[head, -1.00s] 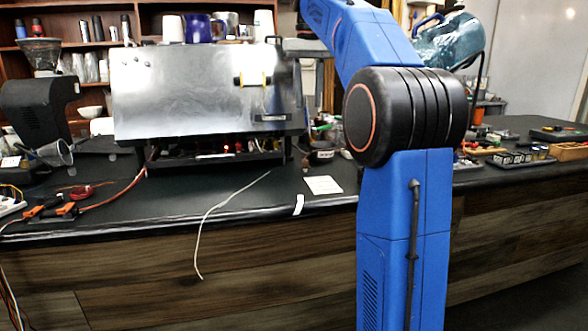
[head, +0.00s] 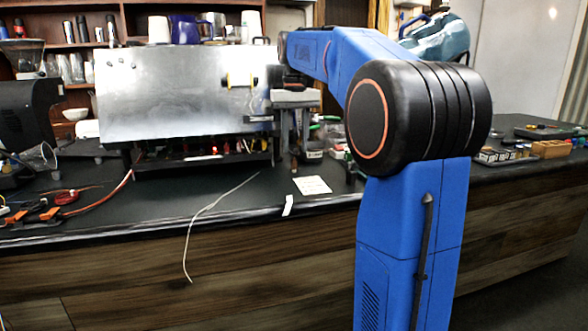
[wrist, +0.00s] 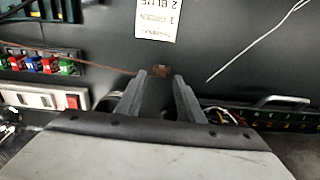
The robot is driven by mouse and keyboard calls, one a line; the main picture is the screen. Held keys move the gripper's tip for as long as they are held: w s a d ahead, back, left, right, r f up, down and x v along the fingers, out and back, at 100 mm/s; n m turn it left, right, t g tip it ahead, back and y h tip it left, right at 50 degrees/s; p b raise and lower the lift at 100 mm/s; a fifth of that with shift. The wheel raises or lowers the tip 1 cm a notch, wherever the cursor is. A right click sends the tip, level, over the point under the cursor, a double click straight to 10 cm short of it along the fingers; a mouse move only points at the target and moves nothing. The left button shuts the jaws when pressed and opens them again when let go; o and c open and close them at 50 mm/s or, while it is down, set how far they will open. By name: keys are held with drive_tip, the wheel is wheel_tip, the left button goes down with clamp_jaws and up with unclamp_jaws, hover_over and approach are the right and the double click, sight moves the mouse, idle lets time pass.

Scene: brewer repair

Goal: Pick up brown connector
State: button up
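The brown connector (wrist: 161,70) is a small dark brown piece on the black surface in the wrist view, with a thin brown wire running from it to the left. My gripper (wrist: 161,78) is open. Its two grey fingertips are on either side of the connector in the picture, and the connector appears just beyond the gap between them. I cannot tell the height of the fingers above it. In the head view my gripper (head: 293,160) points down by the brewer's right end. The connector cannot be made out there.
The metal brewer (head: 180,90) stands left of my gripper. A printed paper label (wrist: 155,18) lies beyond the connector. Coloured plugs (wrist: 42,64) and a panel with a red switch (wrist: 50,97) are at left. A white cable (wrist: 255,42) and green terminal strip (wrist: 270,118) are at right.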

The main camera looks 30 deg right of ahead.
sight(294, 160)
drive_tip(key=shift+a+f, duration=0.15)
drive_tip(key=shift+f, duration=1.95)
clamp_jaws()
